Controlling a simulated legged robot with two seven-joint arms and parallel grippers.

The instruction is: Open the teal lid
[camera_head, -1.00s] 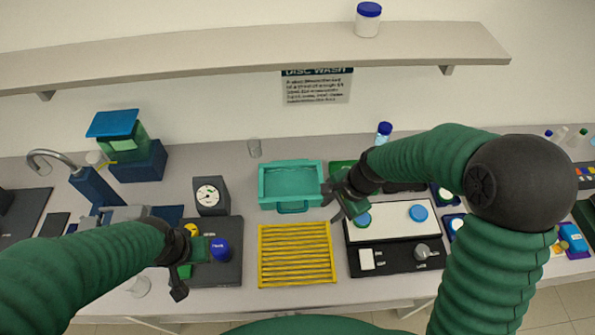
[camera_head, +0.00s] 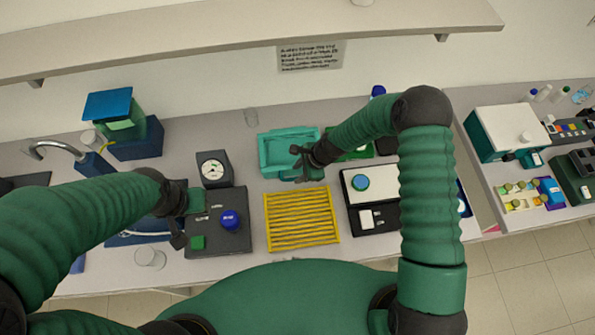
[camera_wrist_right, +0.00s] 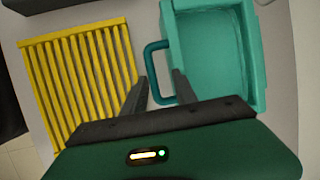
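The teal lid (camera_head: 278,153) is on a teal box at the back middle of the bench, with a recessed-looking top. It also shows in the right wrist view (camera_wrist_right: 212,50), with its U-shaped teal handle (camera_wrist_right: 153,70) facing the gripper. My right gripper (camera_head: 302,168) is at the front of the box, by the handle. In the wrist view the right gripper (camera_wrist_right: 160,90) is open, its two fingers apart on either side of the handle's near end; contact is not clear. My left gripper (camera_head: 188,222) is over the dark panel at left; its finger gap is unclear.
A yellow slatted rack (camera_head: 302,216) lies just in front of the teal box. A dial gauge (camera_head: 214,169) stands left of it, and a white-topped device (camera_head: 370,187) stands right. A blue knob (camera_head: 230,220) is beside my left gripper. A shelf (camera_head: 250,35) runs above.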

